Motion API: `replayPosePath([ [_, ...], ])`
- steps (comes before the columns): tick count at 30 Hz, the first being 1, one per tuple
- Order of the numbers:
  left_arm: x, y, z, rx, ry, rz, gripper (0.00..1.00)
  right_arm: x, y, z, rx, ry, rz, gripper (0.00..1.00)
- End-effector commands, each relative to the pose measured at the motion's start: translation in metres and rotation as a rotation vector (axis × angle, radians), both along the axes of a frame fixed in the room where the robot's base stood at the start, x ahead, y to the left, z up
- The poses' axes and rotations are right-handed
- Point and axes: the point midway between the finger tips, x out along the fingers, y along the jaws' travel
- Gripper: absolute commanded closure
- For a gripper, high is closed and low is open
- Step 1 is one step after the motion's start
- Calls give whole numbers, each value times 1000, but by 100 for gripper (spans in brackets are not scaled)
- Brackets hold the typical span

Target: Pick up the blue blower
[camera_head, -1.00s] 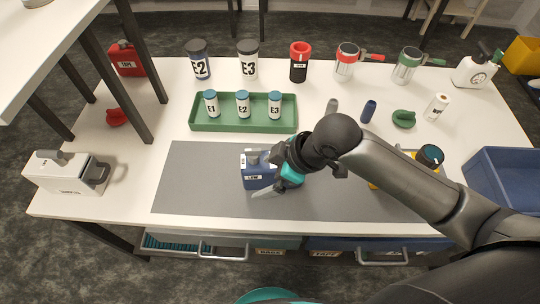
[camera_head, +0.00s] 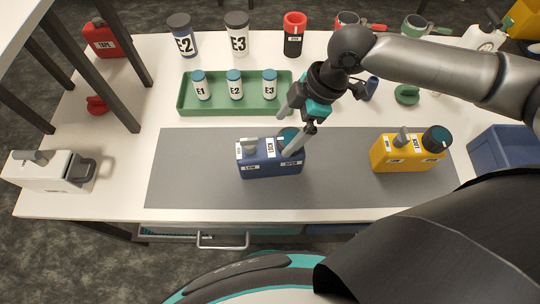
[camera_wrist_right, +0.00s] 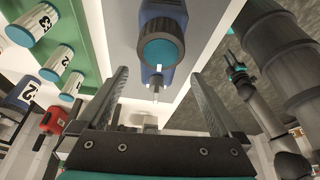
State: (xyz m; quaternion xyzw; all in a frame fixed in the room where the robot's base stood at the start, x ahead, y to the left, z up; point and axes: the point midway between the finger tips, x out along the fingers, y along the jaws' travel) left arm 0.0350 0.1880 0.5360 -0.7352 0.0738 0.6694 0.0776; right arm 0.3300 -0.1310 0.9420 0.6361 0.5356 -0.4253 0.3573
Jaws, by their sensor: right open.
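The blue blower (camera_head: 271,168) stands upright on the grey mat, with LOCK and OPEN labels, a grey handle and a teal-topped cap. My right gripper (camera_head: 286,131) comes in above and behind it, open and empty, fingers angled down. One fingertip overlaps the cap in the head view; whether they touch is not clear. In the right wrist view the blue blower (camera_wrist_right: 160,20) shows its round teal cap ahead of the open fingers, between the lines of the right gripper's tips (camera_wrist_right: 160,76). My left gripper does not show in the head view.
A yellow can-like device (camera_head: 405,155) stands to the right on the mat (camera_head: 200,180). Behind are a green tray (camera_head: 215,108) with several labelled bottles and a small dark blue object (camera_head: 370,88). A white device (camera_head: 45,175) is at left, a blue bin (camera_head: 503,150) at right. The mat's left part is clear.

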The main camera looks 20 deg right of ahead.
Motion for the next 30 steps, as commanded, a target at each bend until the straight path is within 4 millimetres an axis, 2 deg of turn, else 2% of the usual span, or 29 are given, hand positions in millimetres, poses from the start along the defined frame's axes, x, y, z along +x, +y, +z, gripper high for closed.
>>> replayPosePath([
  [1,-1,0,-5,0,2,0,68,1,5,-13,0,2,0,0],
  [4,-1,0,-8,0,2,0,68,2,11,-28,0,1,-1,0],
  [13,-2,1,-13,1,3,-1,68,4,20,-50,1,0,0,0],
  [21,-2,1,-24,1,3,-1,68,6,33,-86,-1,0,0,0],
  [30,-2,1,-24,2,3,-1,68,7,35,-91,-1,-2,-1,0],
])
